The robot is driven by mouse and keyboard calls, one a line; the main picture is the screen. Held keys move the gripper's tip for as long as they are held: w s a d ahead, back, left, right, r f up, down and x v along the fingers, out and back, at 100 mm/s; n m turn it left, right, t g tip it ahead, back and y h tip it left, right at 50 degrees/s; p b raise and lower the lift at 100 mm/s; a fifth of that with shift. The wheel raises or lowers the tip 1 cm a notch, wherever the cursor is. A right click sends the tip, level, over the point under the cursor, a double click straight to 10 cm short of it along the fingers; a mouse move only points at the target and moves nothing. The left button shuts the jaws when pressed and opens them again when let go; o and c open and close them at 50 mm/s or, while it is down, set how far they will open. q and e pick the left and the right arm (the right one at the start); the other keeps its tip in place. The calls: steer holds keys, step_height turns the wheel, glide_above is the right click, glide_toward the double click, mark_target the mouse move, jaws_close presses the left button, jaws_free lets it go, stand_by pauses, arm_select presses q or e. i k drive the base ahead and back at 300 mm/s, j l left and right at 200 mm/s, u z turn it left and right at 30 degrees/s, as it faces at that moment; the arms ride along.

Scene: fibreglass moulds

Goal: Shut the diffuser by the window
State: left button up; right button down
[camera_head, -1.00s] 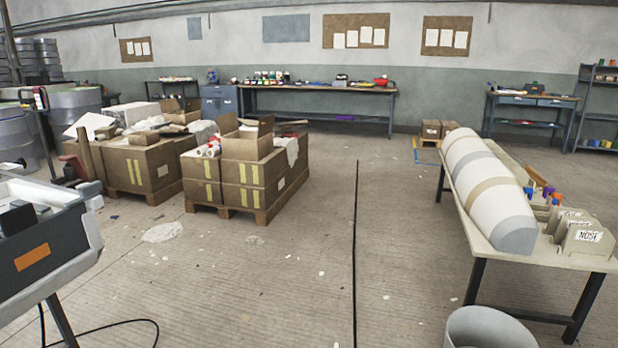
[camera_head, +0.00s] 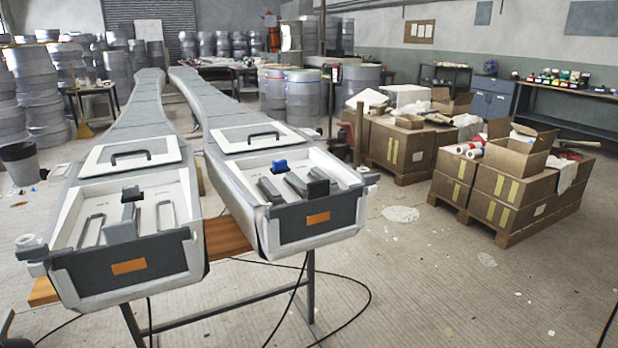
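I cannot make out a diffuser or a window in the head view. Neither of my grippers shows. Two long grey moulds, a left one (camera_head: 130,262) and a right one (camera_head: 318,216), lie side by side on a trestle stand with a wooden beam. Each has an open tray-like end with a white interior, grey and dark fittings, and an orange label on the end face. A blue piece (camera_head: 279,166) sits in the right one. Each has a white panel with a black handle behind the tray.
Cardboard boxes on pallets (camera_head: 515,185) stand at the right, drums (camera_head: 300,97) behind the moulds, more drums (camera_head: 38,95) at the far left. A grey bin (camera_head: 20,165) is at the left. Cables lie under the stand.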

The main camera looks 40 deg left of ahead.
mark_target(108, 158)
steer(key=u, duration=2.15)
